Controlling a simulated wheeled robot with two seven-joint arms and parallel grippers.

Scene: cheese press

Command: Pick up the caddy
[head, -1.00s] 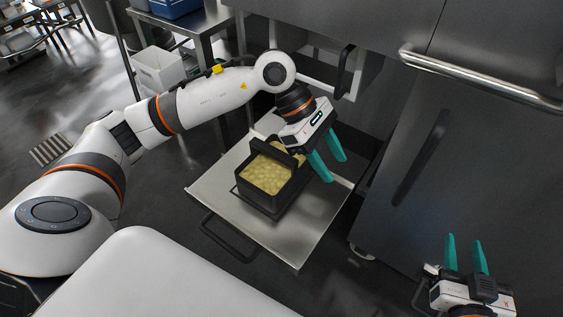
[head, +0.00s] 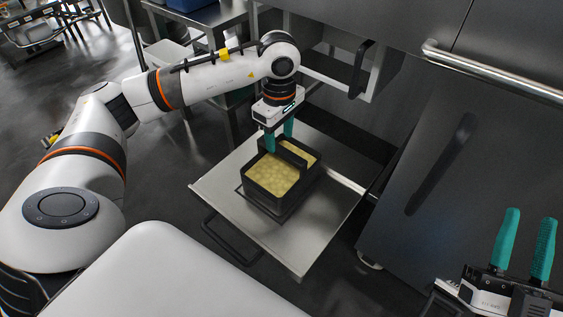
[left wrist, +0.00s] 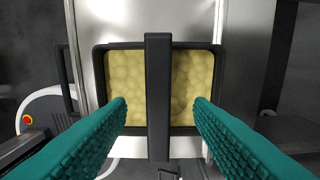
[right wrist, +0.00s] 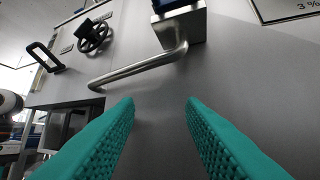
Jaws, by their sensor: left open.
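The caddy (head: 262,203) is a black open box with pale yellow round pieces inside and a black bar handle across its middle. It stands on a metal tray (head: 215,190). In the left wrist view the caddy's handle (left wrist: 158,70) runs between the two teal fingers. My left gripper (head: 279,140) is open and points down at the handle, with one finger on each side. I cannot tell how far the fingertips are above it. My right gripper (head: 528,217) is open and empty at the lower right, pointing upward in the head view.
The tray sticks out from under a grey metal cabinet with a silver bar handle (head: 490,72) at right. A metal table (head: 215,25) with a blue bin stands behind. The right wrist view shows a grey panel with a bar handle (right wrist: 140,68) close ahead.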

